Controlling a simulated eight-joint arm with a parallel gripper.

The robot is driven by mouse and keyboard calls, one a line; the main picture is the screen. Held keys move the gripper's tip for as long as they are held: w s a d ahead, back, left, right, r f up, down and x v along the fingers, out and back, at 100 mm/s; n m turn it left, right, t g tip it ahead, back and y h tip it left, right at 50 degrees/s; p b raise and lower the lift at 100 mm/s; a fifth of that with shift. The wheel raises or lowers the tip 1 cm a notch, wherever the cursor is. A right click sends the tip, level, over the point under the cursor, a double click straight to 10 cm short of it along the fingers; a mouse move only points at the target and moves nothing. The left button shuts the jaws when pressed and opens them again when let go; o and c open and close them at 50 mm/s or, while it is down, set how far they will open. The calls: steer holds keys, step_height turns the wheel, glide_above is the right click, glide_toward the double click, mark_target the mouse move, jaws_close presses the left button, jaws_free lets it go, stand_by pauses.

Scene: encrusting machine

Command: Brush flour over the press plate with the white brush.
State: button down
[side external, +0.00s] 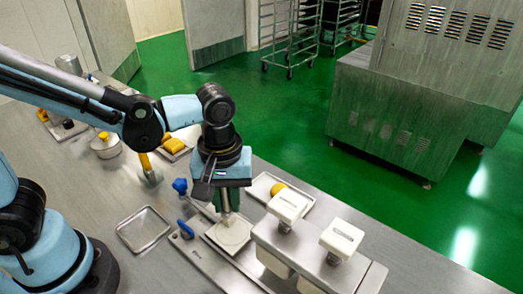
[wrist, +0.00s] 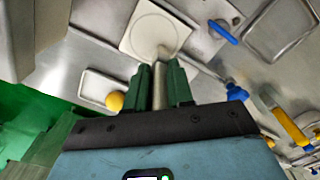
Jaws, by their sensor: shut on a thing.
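The press plate (side external: 229,236) is a pale square with a faint round outline, lying on the metal fixture in front of the white-capped machine. It also shows at the top of the wrist view (wrist: 154,32). My gripper (side external: 230,203) is above the plate, green fingers pointing down. In the wrist view my gripper (wrist: 159,75) is shut on the handle of the white brush (wrist: 159,93). The brush's pale tip (side external: 228,218) points down at the plate, near its edge in the wrist view. I cannot tell whether the bristles touch it. No flour is clearly distinguishable.
Blue-handled levers (side external: 185,229) stand beside the plate. The machine's two white caps (side external: 341,238) rise close on the right. A tray (side external: 262,187) with a yellow ball (side external: 278,188) lies behind. An empty metal tray (side external: 143,229) and a yellow-handled tool (side external: 147,164) are at left.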

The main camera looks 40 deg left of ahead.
steer(key=shift+w, duration=0.85)
steer(key=shift+s+r, duration=0.1)
steer(key=shift+r, duration=0.6)
step_height(320, 180, up, 6)
steer(key=shift+r, duration=0.2)
